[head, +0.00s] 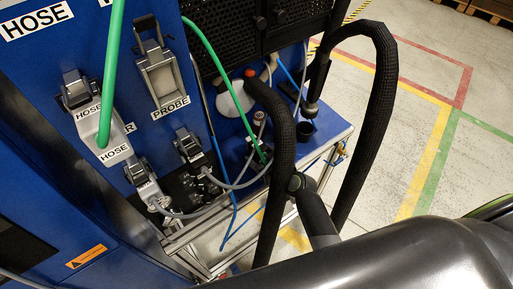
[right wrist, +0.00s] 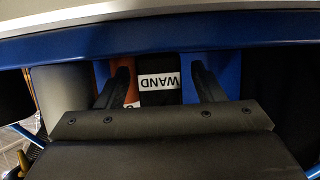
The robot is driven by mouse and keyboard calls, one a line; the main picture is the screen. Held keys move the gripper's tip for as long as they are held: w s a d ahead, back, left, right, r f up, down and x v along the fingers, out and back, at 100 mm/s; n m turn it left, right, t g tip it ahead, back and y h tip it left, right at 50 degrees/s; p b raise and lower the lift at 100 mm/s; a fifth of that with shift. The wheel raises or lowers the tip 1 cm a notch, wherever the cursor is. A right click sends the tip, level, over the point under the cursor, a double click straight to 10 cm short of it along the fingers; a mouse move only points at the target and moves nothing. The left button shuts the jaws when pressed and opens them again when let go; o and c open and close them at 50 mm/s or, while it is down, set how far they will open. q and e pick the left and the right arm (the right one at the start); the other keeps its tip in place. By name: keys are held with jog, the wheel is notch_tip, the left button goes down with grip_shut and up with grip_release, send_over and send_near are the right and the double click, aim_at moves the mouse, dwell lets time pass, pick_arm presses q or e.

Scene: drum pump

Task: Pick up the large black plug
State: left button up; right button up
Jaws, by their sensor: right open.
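No part can be singled out with certainty as the large black plug. Dark connector bodies (head: 182,188) sit low on the blue panel in the head view, small and partly hidden by grey cables. My right gripper (right wrist: 162,78) shows in the right wrist view with two dark fingers wide apart. A white WAND label (right wrist: 158,81) on a dark surface is seen between them, upside down. I cannot tell whether anything touches the fingers. In the head view my right arm comes in from the lower right, and its fingers cannot be made out. My left gripper is not in view.
A grey latched HOSE connector (head: 116,150) with a green hose sits on the panel, near a PROBE housing (head: 162,76). A thick black hose (head: 383,80) loops right of the blue shelf (head: 334,126). The marked floor at right is clear.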

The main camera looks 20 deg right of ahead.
jog(key=c, duration=1.2)
